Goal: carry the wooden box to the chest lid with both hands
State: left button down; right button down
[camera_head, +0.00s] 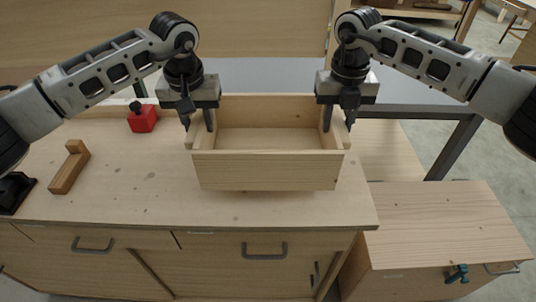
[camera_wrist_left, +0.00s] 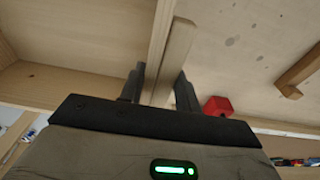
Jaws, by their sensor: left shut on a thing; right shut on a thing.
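The wooden box (camera_head: 268,171) is an open-topped, pale wooden tray in the middle of the head view, over the workbench. My left gripper (camera_head: 197,119) is shut on its left wall, and my right gripper (camera_head: 338,119) is shut on its right wall. The left wrist view shows the left fingers on both sides of a wooden strip of the box (camera_wrist_left: 170,65). The box looks level and empty; I cannot tell for certain whether its underside is clear of the bench. The chest lid (camera_head: 450,222) is the flat wooden top of the low chest at the lower right.
The workbench (camera_head: 120,190) carries a red block (camera_head: 142,118) and a brown wooden piece (camera_head: 69,167) on the left, both apart from the box. A grey metal frame (camera_head: 455,145) stands behind the chest. The chest top is bare.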

aim_at(437, 223)
jog(key=z, duration=2.9)
jog(key=i, duration=2.05)
jog(key=u, duration=2.85)
